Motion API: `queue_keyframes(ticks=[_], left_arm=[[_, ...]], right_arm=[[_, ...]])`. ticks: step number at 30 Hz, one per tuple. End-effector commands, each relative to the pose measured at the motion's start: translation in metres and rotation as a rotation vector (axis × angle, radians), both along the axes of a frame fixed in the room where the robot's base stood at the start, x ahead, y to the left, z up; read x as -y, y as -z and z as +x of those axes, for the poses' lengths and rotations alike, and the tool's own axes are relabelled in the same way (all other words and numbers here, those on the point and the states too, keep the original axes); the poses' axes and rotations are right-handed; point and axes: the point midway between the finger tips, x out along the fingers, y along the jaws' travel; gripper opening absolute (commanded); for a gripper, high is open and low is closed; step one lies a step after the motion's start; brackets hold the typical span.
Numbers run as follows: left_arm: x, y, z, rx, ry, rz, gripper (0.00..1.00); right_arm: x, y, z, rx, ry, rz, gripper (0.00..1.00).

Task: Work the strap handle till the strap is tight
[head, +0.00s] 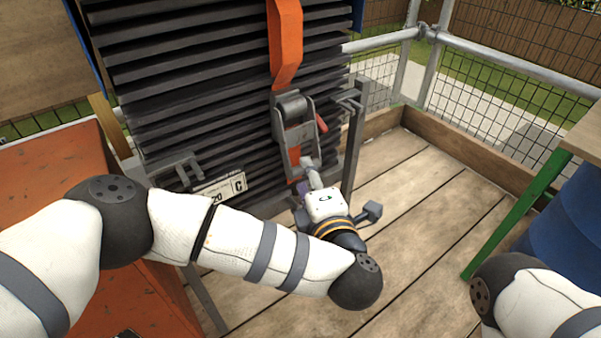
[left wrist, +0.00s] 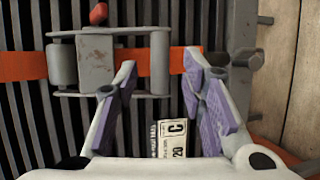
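The orange strap (head: 285,45) runs down over the stack of dark tiles (head: 200,75) into the grey metal ratchet (head: 293,122). In the left wrist view the strap (left wrist: 28,66) enters the ratchet (left wrist: 97,62) from the left and shows again beyond its handle end (left wrist: 160,62). My left gripper (head: 307,177) is at the lower end of the ratchet. In the left wrist view the left gripper (left wrist: 160,64) has its purple-padded fingers apart, with the handle end appearing between the tips. I see no clear grip on it. My right gripper is out of view.
A white label (head: 220,188) is on the tile stack, left of the ratchet. A small red lever (head: 322,123) sticks out beside the ratchet. An orange surface (head: 45,165) stands left, a blue barrel (head: 570,215) right. Wooden decking (head: 430,200) is clear between.

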Motion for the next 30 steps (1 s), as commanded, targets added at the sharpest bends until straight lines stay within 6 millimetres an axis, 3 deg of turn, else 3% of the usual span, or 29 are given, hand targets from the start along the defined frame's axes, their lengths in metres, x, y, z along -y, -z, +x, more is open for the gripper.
queue_keyframes(ticks=[6, 16, 21, 30], left_arm=[[-0.008, 0.009, 0.034, -0.002, 0.0, 0.0, 0.37], [-0.009, 0.008, 0.041, -0.001, 0.002, 0.001, 0.37], [-0.009, 0.008, 0.04, -0.001, 0.003, 0.001, 0.0], [-0.008, 0.006, 0.039, -0.006, 0.003, -0.003, 0.0]], right_arm=[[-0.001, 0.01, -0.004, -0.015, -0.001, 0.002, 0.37], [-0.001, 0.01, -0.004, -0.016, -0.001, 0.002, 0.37], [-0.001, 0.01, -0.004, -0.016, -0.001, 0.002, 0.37], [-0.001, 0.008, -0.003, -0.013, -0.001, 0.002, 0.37]])
